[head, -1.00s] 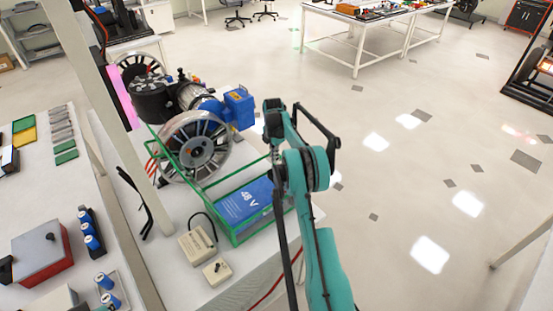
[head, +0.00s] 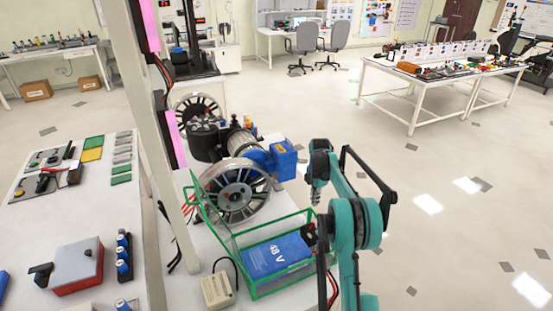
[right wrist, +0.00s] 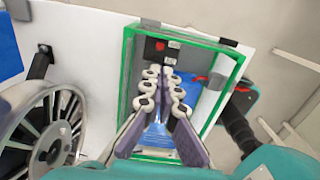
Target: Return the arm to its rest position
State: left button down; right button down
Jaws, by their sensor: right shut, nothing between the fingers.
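My right arm is teal and stands at the right of the chassis rig in the head view. My right gripper (head: 315,198) hangs from its wrist, pointing down beside the green frame (head: 217,232). In the right wrist view the gripper (right wrist: 164,80) shows its two jointed, pale-tipped fingers close side by side over the frame, shut and empty. The blue 48 V battery (head: 272,258) lies inside the frame, and part of it shows between and beside the fingers in the wrist view (right wrist: 152,140). My left gripper is not in view.
A spoked wheel (head: 236,191) and a blue motor part (head: 283,160) stand behind the battery. A beige box (head: 217,290) lies in front of the frame. A pale post (head: 160,130) rises left of the rig. Open floor (head: 440,245) lies to the right.

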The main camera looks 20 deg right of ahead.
jog(key=s+a+r+m+t+b, duration=0.35)
jog(key=s+a+r+m, duration=0.55)
jog(key=s+a+r, duration=0.5)
jog(key=s+a+f+m+t+b, duration=0.1)
jog(key=s+a+f+m, duration=0.2)
jog(key=s, duration=0.3)
jog(key=s+a+f+m+t+b, duration=0.1)
jog(key=s+a+f+m+b, duration=0.1)
jog(key=s, duration=0.5)
jog(key=s+a+f+m+t+b, duration=0.1)
jog(key=s+a+f+m, duration=0.2)
jog(key=s+a+m, duration=0.2)
jog(key=shift+s+a+f+t+b, duration=0.4)
jog(key=shift+s+a, duration=0.35)
jog(key=shift+s, duration=0.45)
